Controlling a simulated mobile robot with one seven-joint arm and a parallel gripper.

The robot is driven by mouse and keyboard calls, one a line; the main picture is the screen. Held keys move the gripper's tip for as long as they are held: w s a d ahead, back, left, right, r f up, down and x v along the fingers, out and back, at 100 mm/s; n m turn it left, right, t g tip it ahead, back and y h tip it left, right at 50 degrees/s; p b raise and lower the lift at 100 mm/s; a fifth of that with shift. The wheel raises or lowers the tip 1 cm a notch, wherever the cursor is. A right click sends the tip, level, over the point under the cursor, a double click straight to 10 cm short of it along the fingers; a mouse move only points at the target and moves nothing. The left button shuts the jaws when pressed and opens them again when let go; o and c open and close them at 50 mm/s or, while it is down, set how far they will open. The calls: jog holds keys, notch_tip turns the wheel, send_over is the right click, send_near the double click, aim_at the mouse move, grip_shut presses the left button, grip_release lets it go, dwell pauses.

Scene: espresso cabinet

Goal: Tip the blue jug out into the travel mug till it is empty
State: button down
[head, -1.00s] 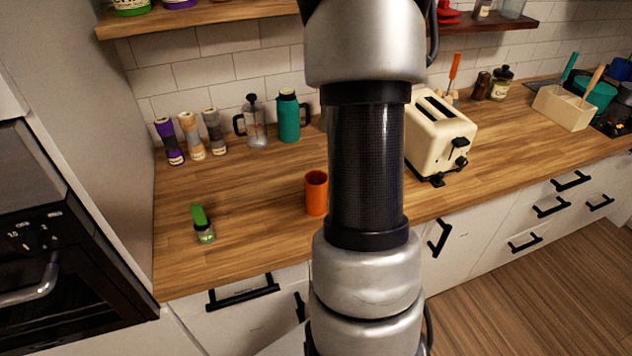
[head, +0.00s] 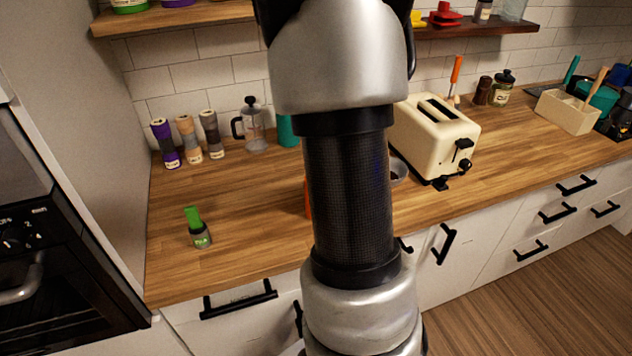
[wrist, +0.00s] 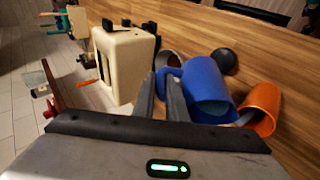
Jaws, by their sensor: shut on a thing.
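In the wrist view the blue jug (wrist: 205,88) is tilted, its mouth close beside the orange cup (wrist: 264,104), which I take as the travel mug. The jug's mouth overlaps the cup's edge in this view. Something pale shows at the jug's mouth; I cannot tell whether it is liquid pouring. My gripper (wrist: 170,88) is shut on the jug at its handle side. In the head view my arm hides the jug, the gripper and most of the orange cup; only an orange sliver (head: 308,198) shows.
A cream toaster (head: 436,138) stands right of my arm, a grey bowl (head: 399,171) beside it. Bottles, a French press (head: 254,128) and a teal flask (head: 287,131) line the back. The left counter is mostly clear.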

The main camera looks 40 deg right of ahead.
jog(key=shift+a+r, duration=0.1)
jog(key=shift+r, duration=0.2)
jog(key=shift+w+a+r+g+h, duration=0.25)
jog(key=shift+a+r+g+h, duration=0.05)
jog(key=shift+h, duration=0.3)
jog(key=shift+w+a+r, duration=0.1)
jog(key=shift+a+r, duration=0.05)
jog(key=shift+r, duration=0.15)
